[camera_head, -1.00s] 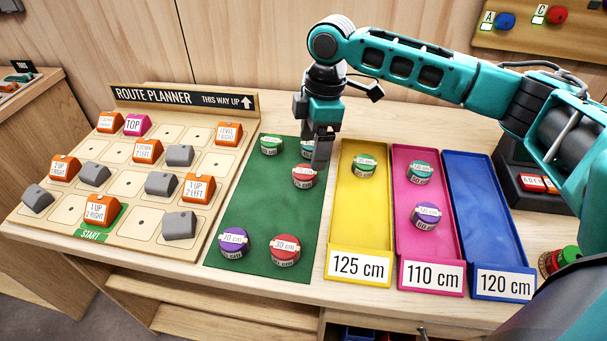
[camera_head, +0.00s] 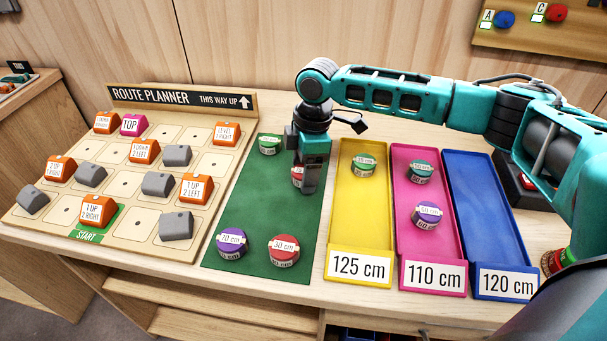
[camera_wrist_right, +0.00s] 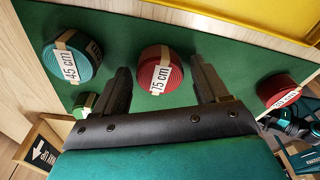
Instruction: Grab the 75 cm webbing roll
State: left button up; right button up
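The 75 cm webbing roll is a red roll (camera_wrist_right: 160,72) with a white "75 cm" label, lying on the green mat (camera_head: 268,200). In the head view the roll (camera_head: 296,176) is mostly hidden by my right gripper (camera_head: 306,188), which points down over it. In the right wrist view my right gripper (camera_wrist_right: 166,80) is open, with its two fingers on either side of the roll and visible gaps between them and it. My left gripper is not in view.
A teal 45 cm roll (camera_wrist_right: 72,62) lies close by. Green (camera_head: 269,144), purple 70 cm (camera_head: 231,242) and red 30 cm (camera_head: 283,250) rolls share the mat.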

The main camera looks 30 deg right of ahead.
jog(key=c, duration=0.9)
jog(key=shift+c, duration=0.2)
